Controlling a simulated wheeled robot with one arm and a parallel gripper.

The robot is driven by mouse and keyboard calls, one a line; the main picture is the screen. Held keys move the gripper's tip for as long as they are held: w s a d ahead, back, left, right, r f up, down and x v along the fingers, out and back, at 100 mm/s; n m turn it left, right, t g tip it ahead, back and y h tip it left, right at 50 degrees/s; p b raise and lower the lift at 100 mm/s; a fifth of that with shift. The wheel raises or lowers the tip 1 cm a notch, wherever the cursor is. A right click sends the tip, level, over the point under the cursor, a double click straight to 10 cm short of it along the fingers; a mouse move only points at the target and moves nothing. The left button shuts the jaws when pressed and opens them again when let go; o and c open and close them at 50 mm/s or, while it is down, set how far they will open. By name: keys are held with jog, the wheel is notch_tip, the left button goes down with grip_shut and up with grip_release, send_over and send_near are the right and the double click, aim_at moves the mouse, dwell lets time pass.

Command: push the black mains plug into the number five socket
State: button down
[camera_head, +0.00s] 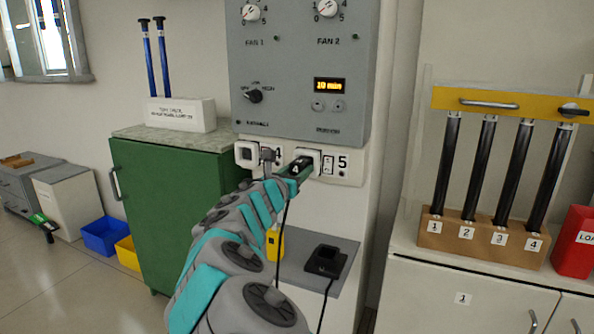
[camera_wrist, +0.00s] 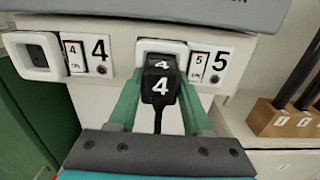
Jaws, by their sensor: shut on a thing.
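The black plug (camera_wrist: 160,84) carries white number 4 labels and has a dark cable hanging from it. My gripper (camera_wrist: 161,92) is shut on it, with a green finger on each side. In the head view the plug (camera_head: 296,168) is at the front of the number five socket. This socket (camera_wrist: 148,46) has a white frame, and a switch (camera_wrist: 199,64) and a black 5 stand to its right. The plug hides most of the socket opening. I cannot tell how far its pins are in. In the head view my gripper (camera_head: 300,176) is partly hidden.
The number four socket (camera_wrist: 36,56) is to the left. A grey control panel (camera_head: 300,70) overhangs the sockets. A black cradle (camera_head: 327,262) stands on the grey shelf below. A green cabinet (camera_head: 175,200) is left, and a rod rack (camera_head: 480,240) is right.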

aim_at(296, 172)
jog(key=shift+w+d+p, duration=0.25)
jog(key=shift+w+p, duration=0.05)
jog(key=shift+w, duration=0.25)
jog(key=shift+c, duration=1.3)
grip_release()
jog(key=shift+b+v, duration=0.35)
jog(key=shift+v, duration=3.55)
